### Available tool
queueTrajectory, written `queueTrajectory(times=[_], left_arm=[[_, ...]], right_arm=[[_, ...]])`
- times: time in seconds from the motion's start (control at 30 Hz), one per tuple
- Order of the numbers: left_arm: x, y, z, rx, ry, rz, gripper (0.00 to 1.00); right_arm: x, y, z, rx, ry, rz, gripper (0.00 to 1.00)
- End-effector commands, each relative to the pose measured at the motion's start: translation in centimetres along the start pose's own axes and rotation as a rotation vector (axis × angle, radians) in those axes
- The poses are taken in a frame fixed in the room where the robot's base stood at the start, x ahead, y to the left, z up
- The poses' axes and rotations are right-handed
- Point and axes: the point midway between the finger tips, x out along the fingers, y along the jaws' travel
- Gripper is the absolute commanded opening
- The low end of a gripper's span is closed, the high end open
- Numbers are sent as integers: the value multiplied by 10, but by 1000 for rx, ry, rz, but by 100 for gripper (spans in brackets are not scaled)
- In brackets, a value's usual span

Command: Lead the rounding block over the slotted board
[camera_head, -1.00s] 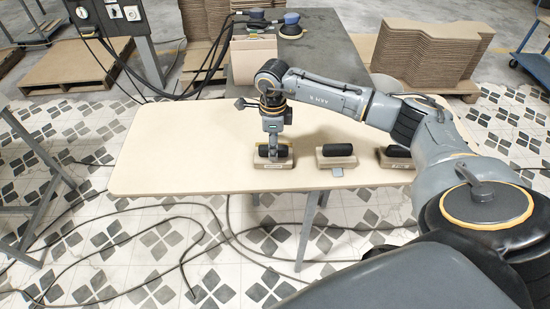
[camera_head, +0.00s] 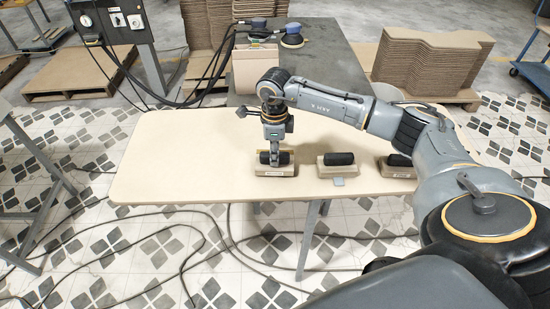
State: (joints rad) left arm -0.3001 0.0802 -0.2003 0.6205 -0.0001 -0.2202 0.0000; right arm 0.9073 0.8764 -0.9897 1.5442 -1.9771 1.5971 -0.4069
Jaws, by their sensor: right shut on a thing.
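A pale tan board (camera_head: 180,165) with rounded corners lies flat across the middle; I cannot make out slots in it. A tan block (camera_head: 261,170) with a black handle sits near its front edge. My right gripper (camera_head: 275,158) points down and is shut on this block's black handle. The block appears to rest on the board; I cannot tell whether there is a small gap under it. My left gripper is not in view.
Two similar black-handled blocks stand to the right: a middle one (camera_head: 338,170) and one partly behind my arm (camera_head: 397,170). The board's left half is clear. Behind are a beige box (camera_head: 257,68) and a grey table (camera_head: 325,62).

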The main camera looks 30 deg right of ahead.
Motion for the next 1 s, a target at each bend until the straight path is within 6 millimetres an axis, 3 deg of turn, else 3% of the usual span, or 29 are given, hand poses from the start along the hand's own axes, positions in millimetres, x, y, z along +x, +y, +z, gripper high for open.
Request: queueTrajectory(times=[0.6,1.0], left_arm=[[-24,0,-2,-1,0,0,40],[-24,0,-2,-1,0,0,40]], right_arm=[[-40,0,0,0,-1,-1,0],[-43,0,0,0,-1,0,0]])
